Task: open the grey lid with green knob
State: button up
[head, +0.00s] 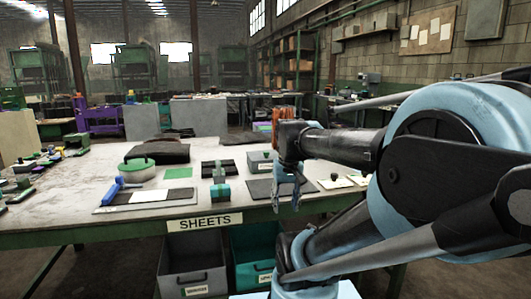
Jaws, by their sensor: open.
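A round pale grey piece (134,173) with a green top (138,162) sits on the left-middle of the bench. It looks most like the grey lid with green knob, but it is too small to be sure. A small grey box (261,162) with a label stands further right, partly behind my arm; its top is hard to make out. My gripper (287,194) has blue fingers pointing down. It is open and empty, over the dark mat at the bench's right front, well to the right of the round piece.
The bench (110,226) also holds a blue-handled tool (112,189), a green-and-grey device (220,185), a green sheet (178,173), dark folded sheets (158,151) and small parts at left. Grey and teal drawers (192,267) are below. Bare bench shows between items.

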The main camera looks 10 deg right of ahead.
jog(key=w+r, duration=1.6)
jog(key=w, duration=0.2)
jog(key=w+r+m+g, duration=0.1)
jog(key=w+r, duration=0.3)
jog(key=w, duration=0.6)
jog(key=w+r+m+g, duration=0.1)
jog(key=w+r, duration=0.3)
jog(key=w, duration=0.6)
notch_tip(320, 180, down, 18)
jog(key=shift+w+a+r, duration=0.1)
jog(key=shift+w+r, duration=0.05)
jog(key=shift+r, duration=0.1)
grip_shut()
